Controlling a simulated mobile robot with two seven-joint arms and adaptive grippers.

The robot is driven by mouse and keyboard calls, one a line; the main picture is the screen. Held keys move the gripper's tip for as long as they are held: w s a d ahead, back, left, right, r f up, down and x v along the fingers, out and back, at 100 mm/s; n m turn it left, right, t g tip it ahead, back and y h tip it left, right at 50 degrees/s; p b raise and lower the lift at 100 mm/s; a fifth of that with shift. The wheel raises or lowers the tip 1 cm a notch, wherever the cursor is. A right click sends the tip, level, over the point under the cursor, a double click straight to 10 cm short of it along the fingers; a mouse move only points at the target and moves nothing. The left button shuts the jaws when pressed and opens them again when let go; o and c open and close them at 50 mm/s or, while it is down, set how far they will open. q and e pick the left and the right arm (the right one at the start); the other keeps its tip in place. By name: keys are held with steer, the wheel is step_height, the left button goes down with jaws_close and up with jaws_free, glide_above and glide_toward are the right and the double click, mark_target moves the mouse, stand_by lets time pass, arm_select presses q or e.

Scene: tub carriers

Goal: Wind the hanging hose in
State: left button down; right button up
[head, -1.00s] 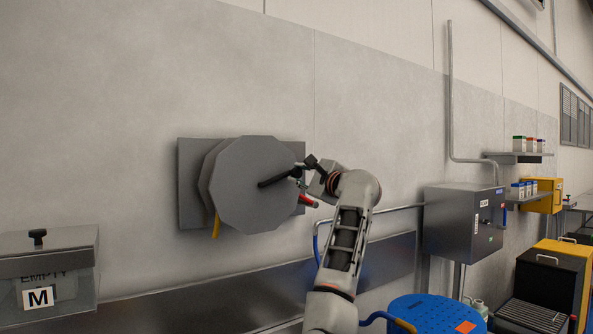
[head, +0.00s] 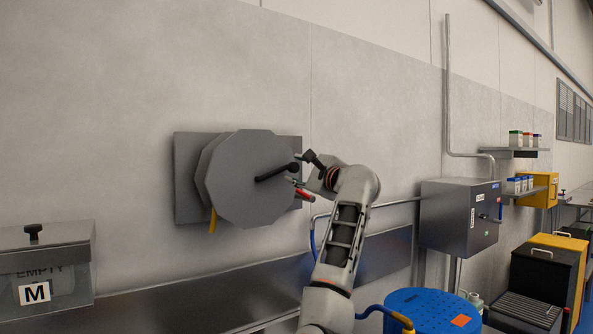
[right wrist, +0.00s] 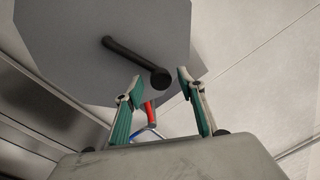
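The grey many-sided hose reel (head: 235,190) is mounted on the wall. Its black crank (head: 274,173) points right and slightly up, with a round knob at its outer end. A short yellow length of hose (head: 213,221) hangs below the reel's left side; the rest of it is hidden. My right gripper (head: 303,168) is at the reel's right edge by the knob. In the right wrist view the gripper (right wrist: 160,82) is open, and the knob (right wrist: 161,78) lies between or just beyond the fingertips, with gaps both sides. My left gripper is not in view.
A red piece (head: 304,194) and a blue line (head: 314,237) are below my right gripper. A grey box (head: 460,218) is on the wall to the right, above a blue drum (head: 425,312). A lidded bin marked M (head: 60,255) is at left.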

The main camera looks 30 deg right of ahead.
steer(key=s, duration=0.7)
steer(key=shift+f, duration=0.35)
steer(key=shift+o, duration=0.2)
